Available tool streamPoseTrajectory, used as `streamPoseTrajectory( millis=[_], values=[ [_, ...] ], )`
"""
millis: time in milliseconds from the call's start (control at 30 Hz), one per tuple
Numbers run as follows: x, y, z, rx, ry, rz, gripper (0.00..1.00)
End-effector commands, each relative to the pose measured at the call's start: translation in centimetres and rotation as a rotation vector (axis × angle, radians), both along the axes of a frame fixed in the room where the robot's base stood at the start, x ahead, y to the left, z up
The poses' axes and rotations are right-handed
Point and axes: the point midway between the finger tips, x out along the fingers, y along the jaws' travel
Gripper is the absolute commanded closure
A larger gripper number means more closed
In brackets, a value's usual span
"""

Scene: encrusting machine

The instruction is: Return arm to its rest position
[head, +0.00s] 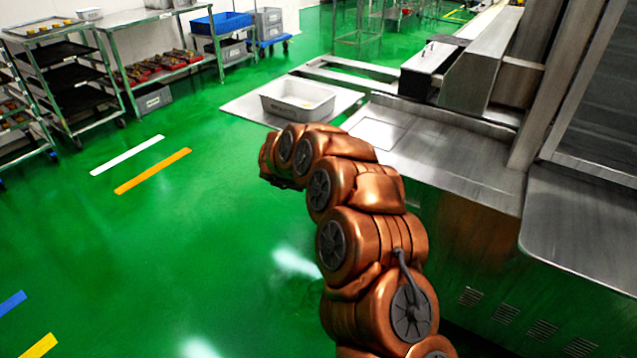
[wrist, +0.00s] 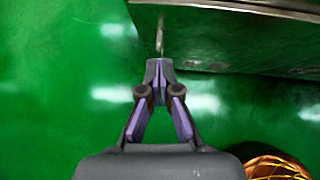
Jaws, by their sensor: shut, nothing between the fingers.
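My copper-coloured arm (head: 372,240) reaches up from the bottom of the head view and bends to the left at its top. Its end is near the front edge of the steel machine and hides the gripper in the head view. In the wrist view my gripper (wrist: 159,68) is shut and empty, with its fingertips together. It points toward a steel edge and hangs over the green floor.
The steel machine (head: 470,165) fills the right side. A white bin (head: 298,101) stands on a low steel surface (head: 245,106) behind my arm. Shelf racks (head: 75,85) line the back left. The green floor (head: 150,250) to the left is clear.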

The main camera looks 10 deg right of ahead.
Motion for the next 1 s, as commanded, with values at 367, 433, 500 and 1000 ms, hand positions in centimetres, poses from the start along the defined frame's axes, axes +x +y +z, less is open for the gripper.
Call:
streamPoseTrajectory(
  millis=[367, 433, 500, 1000],
  values=[
    [-1.3, 1.1, 1.7, 0.0, 0.002, -0.001, 1.0],
    [-1.3, 1.2, 1.9, -0.001, 0.0, 0.005, 1.0],
    [-1.0, 1.5, 2.5, -0.007, -0.006, 0.04, 1.0],
    [-0.9, 12.5, 19.0, -0.39, -0.2, 1.072, 1.0]
  ],
)
